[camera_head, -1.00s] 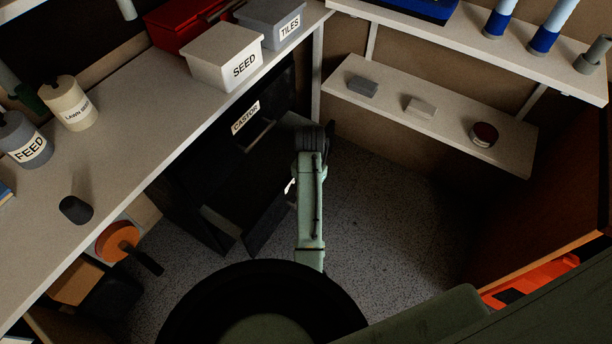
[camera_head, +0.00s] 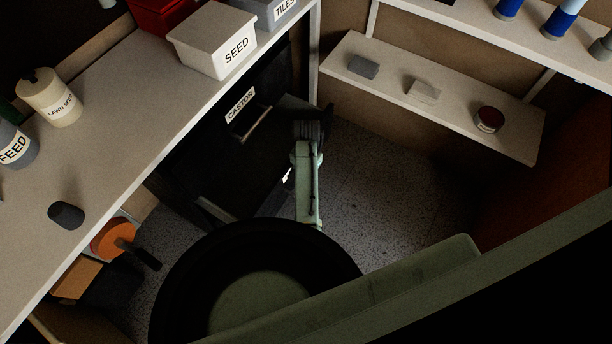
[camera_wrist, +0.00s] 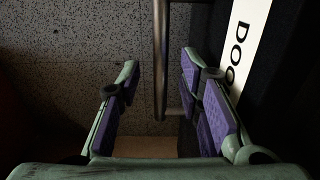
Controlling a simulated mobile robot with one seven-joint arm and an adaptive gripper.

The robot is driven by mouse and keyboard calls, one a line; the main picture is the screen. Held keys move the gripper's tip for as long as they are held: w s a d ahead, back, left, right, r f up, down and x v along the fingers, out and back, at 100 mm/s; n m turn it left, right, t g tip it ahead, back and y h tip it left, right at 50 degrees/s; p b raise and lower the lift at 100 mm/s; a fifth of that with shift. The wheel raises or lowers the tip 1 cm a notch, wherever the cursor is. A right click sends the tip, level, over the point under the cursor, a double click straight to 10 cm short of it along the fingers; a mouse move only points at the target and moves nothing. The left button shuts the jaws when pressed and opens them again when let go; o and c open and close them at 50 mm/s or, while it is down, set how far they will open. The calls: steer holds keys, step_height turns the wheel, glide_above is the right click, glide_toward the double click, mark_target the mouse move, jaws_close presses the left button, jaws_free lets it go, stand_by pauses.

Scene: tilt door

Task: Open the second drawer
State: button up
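A black cabinet (camera_head: 220,160) stands under the worktop in the head view. Its upper front has a white "CASTOR" label (camera_head: 240,105) and a bar handle (camera_head: 257,125). In the wrist view, a black front (camera_wrist: 285,75) bears a white label (camera_wrist: 245,45) reading "Doo", the rest cut off. A metal bar handle (camera_wrist: 160,60) stands off beside that front. My gripper (camera_wrist: 163,75) is open, with its purple-padded fingers on either side of the bar, with gaps visible. In the head view my gripper (camera_head: 312,112) is low at the cabinet's right; its fingertips are hard to make out.
The worktop (camera_head: 120,110) holds a SEED box (camera_head: 213,45) and canisters. A low wall shelf (camera_head: 450,105) with small items is at right. Speckled floor (camera_head: 375,180) is free between cabinet and shelf. An orange round tool (camera_head: 112,242) is under the worktop.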

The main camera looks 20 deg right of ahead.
steer(key=shift+f, duration=0.8)
steer(key=shift+c, duration=0.4)
jaws_close()
